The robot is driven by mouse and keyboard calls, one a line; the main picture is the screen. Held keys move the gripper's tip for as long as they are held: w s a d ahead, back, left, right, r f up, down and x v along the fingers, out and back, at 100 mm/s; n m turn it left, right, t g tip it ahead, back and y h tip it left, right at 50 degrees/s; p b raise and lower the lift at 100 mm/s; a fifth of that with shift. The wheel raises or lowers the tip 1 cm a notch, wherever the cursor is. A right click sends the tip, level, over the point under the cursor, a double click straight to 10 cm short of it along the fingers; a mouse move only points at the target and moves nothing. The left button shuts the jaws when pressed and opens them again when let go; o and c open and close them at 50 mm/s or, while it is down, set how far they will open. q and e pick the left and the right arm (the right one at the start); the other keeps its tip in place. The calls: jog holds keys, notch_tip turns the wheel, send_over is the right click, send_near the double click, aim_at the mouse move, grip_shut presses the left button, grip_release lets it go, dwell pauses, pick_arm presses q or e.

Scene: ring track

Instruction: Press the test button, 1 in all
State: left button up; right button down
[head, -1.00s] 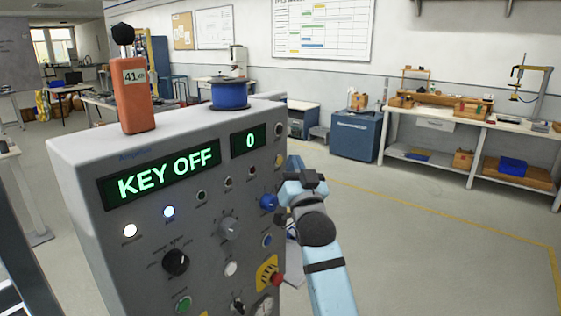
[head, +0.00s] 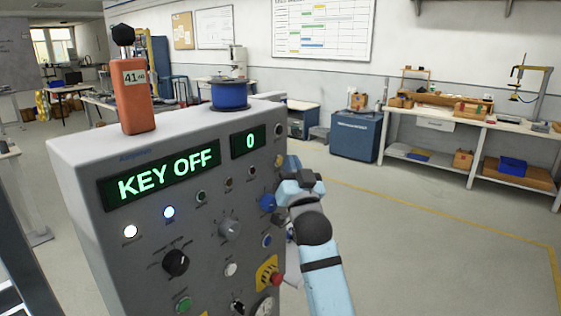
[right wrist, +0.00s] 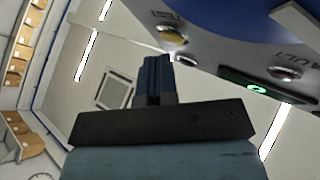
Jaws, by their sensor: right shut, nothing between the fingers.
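A grey control box (head: 90,200) fills the left and middle of the head view. A yellow button (head: 279,160) sits high on its right edge. It also shows in the right wrist view (right wrist: 173,37), beside a partly cut-off label that seems to read TEST. My right gripper (head: 292,163) is shut and empty, with its fingertips just beside this button. In the right wrist view the closed fingers (right wrist: 157,70) point towards the button; I cannot tell whether they touch it. The display (head: 165,174) reads KEY OFF and the counter (head: 249,142) reads 0. My left gripper is out of view.
Close by on the panel are a blue knob (head: 268,203), a grey knob (head: 229,228), a black knob (head: 176,262) and a red button (head: 277,280). An orange handset (head: 135,105) and a blue spool (head: 230,95) stand on top. The floor to the right is clear.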

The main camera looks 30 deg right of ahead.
jog(key=shift+w+a+r, duration=0.1)
jog(key=shift+w+r, duration=0.05)
jog(key=shift+r, duration=0.3)
dwell(0.9)
jog(key=shift+r, duration=0.1)
dwell(0.6)
jog(key=shift+f+p, duration=0.2)
jog(key=shift+p, duration=0.15)
